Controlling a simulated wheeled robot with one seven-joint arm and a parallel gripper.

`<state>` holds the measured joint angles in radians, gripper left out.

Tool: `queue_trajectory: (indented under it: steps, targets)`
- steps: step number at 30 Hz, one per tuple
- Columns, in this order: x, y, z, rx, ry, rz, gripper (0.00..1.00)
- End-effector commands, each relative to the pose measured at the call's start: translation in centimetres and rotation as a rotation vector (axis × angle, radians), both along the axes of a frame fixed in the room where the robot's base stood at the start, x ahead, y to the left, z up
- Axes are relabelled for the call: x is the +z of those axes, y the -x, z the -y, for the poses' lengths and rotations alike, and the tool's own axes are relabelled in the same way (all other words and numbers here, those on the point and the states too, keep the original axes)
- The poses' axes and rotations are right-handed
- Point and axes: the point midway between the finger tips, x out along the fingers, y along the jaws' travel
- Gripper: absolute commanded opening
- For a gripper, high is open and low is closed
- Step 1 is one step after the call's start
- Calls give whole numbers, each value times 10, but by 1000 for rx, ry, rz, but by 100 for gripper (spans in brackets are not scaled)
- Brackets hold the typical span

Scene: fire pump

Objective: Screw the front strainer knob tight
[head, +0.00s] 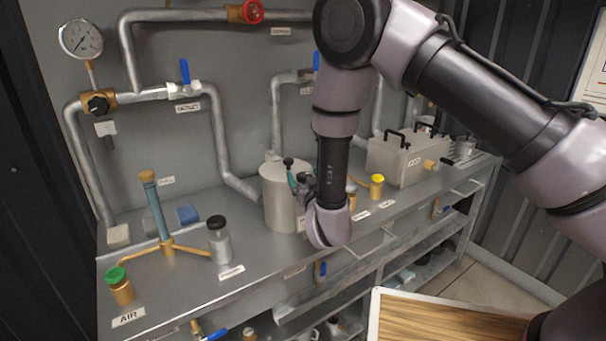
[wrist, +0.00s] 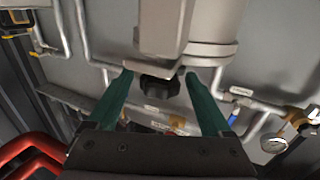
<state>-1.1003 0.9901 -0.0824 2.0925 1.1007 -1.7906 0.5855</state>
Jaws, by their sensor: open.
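The front strainer knob (wrist: 160,87) is black with a lobed rim and shows in the wrist view, below a pale metal bar on the strainer body (wrist: 212,28). My gripper (wrist: 158,76) is open, with one teal finger on each side of the knob. A gap shows between the knob and each finger; I see no contact. In the head view the strainer is a grey metal cylinder (head: 280,197) on the bench, and my gripper (head: 293,178) is at its upper right side. My wrist hides part of the cylinder there.
The steel bench (head: 190,290) holds a green-capped brass fitting (head: 120,286), a black-capped bottle (head: 219,240) and a teal-bodied stand (head: 157,215) on the left. A yellow-capped fitting (head: 376,187) and a metal box (head: 405,158) stand right. Pipes run along the back panel.

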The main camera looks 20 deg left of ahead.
Motion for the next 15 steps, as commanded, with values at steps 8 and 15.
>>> queue_trajectory:
  steps: [8, 15]
  targets:
    - [0, 0, 0, 0, -1, 0, 57]
    - [0, 0, 0, -1, -1, 0, 0]
